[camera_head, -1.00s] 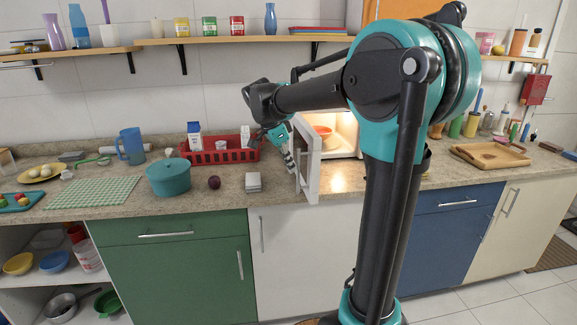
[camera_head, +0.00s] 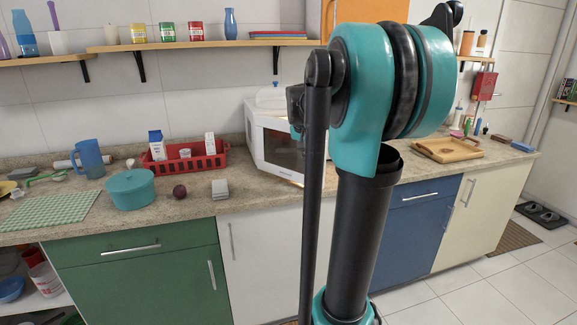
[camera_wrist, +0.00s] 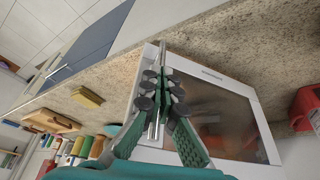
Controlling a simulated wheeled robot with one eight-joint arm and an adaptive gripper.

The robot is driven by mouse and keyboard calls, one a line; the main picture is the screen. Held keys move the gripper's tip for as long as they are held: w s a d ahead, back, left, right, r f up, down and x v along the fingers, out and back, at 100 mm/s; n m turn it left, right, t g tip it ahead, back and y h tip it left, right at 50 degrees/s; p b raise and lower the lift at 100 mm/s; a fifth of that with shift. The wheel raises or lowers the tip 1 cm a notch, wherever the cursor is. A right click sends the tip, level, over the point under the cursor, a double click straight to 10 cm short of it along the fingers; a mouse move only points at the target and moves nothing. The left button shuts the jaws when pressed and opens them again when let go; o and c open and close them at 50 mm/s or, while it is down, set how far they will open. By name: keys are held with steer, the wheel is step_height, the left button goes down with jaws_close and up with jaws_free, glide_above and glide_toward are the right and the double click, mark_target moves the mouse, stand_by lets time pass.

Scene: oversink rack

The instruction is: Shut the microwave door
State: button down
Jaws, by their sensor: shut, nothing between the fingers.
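The white microwave (camera_head: 252,141) stands on the counter, partly hidden behind my arm. Its door (camera_head: 280,148), with a dark window, lies across the front in the head view. I see no lit interior, but cannot tell whether a small gap is left. In the wrist view the door (camera_wrist: 215,117) fills the middle, with a silver handle bar near its left edge. My gripper (camera_wrist: 162,84) is shut and empty, its fingertips in front of the door beside the handle. I cannot tell whether they touch it. The gripper is hidden behind my arm in the head view.
A red crate (camera_head: 187,164) with cartons, a teal pot (camera_head: 130,190), a dark round fruit (camera_head: 179,192) and a grey-white block (camera_head: 219,189) are left of the microwave. A wooden tray (camera_head: 446,150) lies to the right. Counter in front of the microwave is clear.

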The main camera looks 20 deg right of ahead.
steer(key=w+d+n+y, duration=0.2)
steer(key=w+d+n, duration=0.3)
steer(key=w+d, duration=0.3)
steer(key=w+d+n+y, duration=0.1)
steer(key=w+d+n, duration=0.4)
steer(key=w+d, duration=0.4)
steer(key=shift+w+n+t+y, duration=0.4)
steer(key=shift+w, duration=2.15)
steer(key=shift+w+r, duration=0.1)
steer(key=shift+a, duration=0.1)
